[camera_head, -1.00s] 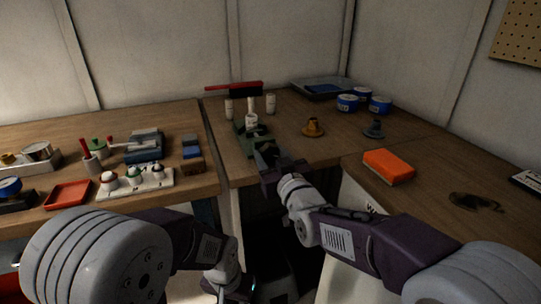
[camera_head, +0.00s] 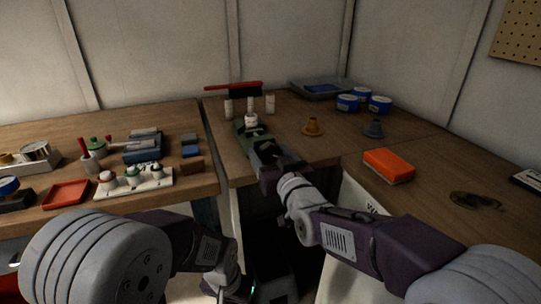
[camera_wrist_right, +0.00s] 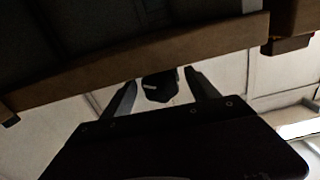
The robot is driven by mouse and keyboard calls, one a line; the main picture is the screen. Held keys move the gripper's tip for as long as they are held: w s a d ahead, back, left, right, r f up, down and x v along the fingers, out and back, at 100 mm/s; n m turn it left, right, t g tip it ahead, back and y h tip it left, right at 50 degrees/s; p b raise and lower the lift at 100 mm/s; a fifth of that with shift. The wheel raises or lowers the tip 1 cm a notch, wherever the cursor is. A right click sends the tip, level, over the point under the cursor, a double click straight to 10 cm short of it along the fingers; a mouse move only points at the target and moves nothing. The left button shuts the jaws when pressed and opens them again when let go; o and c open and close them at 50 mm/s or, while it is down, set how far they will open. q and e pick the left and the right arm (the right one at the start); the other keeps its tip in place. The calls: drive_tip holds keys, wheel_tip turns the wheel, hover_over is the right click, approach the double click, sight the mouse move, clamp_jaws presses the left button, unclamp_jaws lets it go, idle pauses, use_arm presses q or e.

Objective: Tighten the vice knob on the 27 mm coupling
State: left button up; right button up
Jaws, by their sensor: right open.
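The green vice (camera_head: 246,139) stands at the front edge of the middle bench. A white coupling (camera_head: 251,121) sits upright at its far end. My right gripper (camera_head: 271,160) is at the vice's near end and hides much of it in the head view. In the right wrist view, a dark rounded knob (camera_wrist_right: 160,86) shows between the two spread fingers of my right gripper (camera_wrist_right: 161,88), with pale gaps on both sides. My left gripper (camera_head: 232,285) hangs low at the bottom of the head view, and its fingers are unclear.
An orange sponge (camera_head: 388,165) lies on the right bench. The bench edge (camera_wrist_right: 150,58) crosses the wrist view.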

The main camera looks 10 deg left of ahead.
drive_tip(key=p+v, duration=0.1)
drive_tip(key=v, duration=0.8)
